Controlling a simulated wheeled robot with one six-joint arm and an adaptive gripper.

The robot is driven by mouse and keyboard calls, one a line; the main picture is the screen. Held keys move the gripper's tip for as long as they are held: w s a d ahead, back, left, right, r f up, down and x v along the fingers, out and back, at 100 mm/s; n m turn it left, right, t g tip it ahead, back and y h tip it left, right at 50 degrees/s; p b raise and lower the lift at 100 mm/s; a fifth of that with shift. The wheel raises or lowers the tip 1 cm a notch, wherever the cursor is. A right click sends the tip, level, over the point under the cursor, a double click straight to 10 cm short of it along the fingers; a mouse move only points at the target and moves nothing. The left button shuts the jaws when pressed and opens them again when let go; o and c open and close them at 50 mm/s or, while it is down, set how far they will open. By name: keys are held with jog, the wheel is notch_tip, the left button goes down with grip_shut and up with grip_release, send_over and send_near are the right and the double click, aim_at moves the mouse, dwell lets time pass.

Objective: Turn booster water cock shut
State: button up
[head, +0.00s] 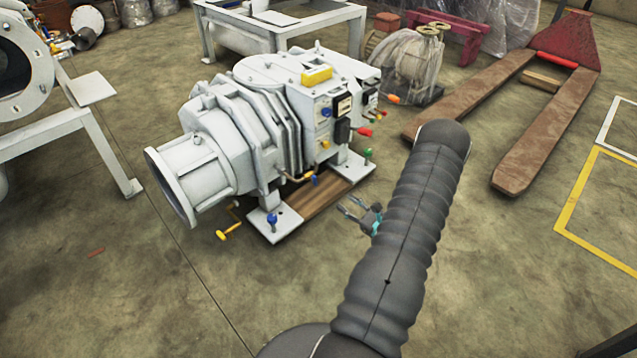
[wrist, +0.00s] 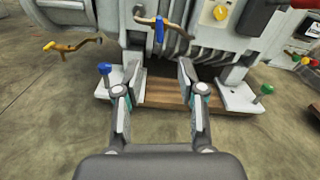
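The grey-white screw vacuum machine (head: 265,110) stands on a wooden base in the head view. Several coloured cocks sit on it, and I cannot tell which is the booster water cock. A blue lever (wrist: 159,28) on a brass pipe is ahead of my gripper in the wrist view. A blue handle (head: 271,219) and a green handle (head: 368,153) stand on the feet. A yellow handle (head: 228,232) on a bent brass pipe is low at the left. My gripper (wrist: 159,68) is open and empty, its fingers apart, short of the machine.
A red pallet truck (head: 470,90) stands on the right. A white frame (head: 270,25) is behind the machine, and another flanged unit (head: 22,70) is at the left. The concrete floor in front of the machine is clear.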

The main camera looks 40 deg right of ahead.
aim_at(316, 181)
jog(key=w, duration=0.9)
jog(key=w+a, duration=0.1)
jog(key=w, duration=0.3)
jog(key=shift+w, duration=0.2)
grip_shut()
